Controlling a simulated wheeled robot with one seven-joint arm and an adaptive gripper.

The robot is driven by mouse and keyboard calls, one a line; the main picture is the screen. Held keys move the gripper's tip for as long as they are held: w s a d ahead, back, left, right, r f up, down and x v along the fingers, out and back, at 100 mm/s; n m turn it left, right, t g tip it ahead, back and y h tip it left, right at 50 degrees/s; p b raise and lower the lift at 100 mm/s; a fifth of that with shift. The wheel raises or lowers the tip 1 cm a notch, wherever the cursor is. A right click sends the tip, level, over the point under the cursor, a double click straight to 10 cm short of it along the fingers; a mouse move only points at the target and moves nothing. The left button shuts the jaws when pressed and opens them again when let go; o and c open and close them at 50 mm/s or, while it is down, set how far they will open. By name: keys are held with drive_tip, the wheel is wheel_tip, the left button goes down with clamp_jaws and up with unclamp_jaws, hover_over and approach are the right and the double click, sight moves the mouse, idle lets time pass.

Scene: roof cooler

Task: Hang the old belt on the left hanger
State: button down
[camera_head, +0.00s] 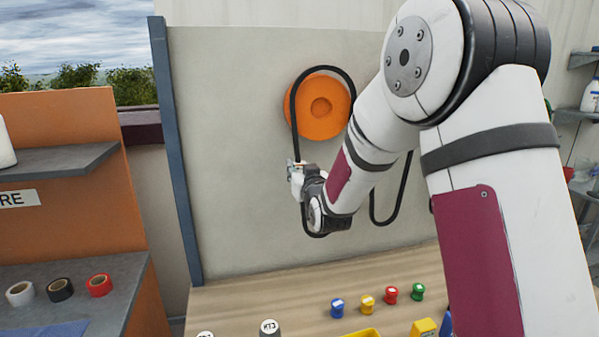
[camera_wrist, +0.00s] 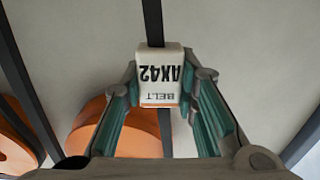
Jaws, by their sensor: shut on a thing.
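The black belt (camera_head: 293,122) forms a long upright loop in the head view. Its top arches over the orange round hanger (camera_head: 320,105) on the panel; I cannot tell whether it bears on it. My gripper (camera_head: 296,172) is below and left of this hanger, shut on the belt's white tag. In the wrist view my gripper (camera_wrist: 163,92) has the tag (camera_wrist: 160,75) between its fingers, reading "BELT AX42" upside down. The belt strand (camera_wrist: 152,22) runs through the tag. An orange disc (camera_wrist: 140,133) shows behind the fingers, and another (camera_wrist: 12,140) at the left edge.
Another black belt loop (camera_head: 384,222) hangs farther right, its top hidden behind my arm. The wooden bench (camera_head: 240,302) below holds several coloured jars (camera_head: 390,293). A blue post (camera_head: 175,150) edges the panel (camera_head: 235,200). Tape rolls (camera_head: 60,289) lie at left.

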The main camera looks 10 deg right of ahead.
drive_tip(key=shift+w+b, duration=1.2)
drive_tip(key=shift+w, duration=0.6)
idle(0.6)
drive_tip(key=shift+f+b, duration=0.55)
drive_tip(key=shift+f, duration=0.4)
idle(0.8)
drive_tip(key=c, duration=1.2)
unclamp_jaws()
drive_tip(key=s+f+g, duration=0.2)
drive_tip(key=s+g, duration=1.1)
drive_tip(key=s, duration=3.4)
drive_tip(key=shift+f, duration=0.2)
drive_tip(key=shift+d, duration=0.1)
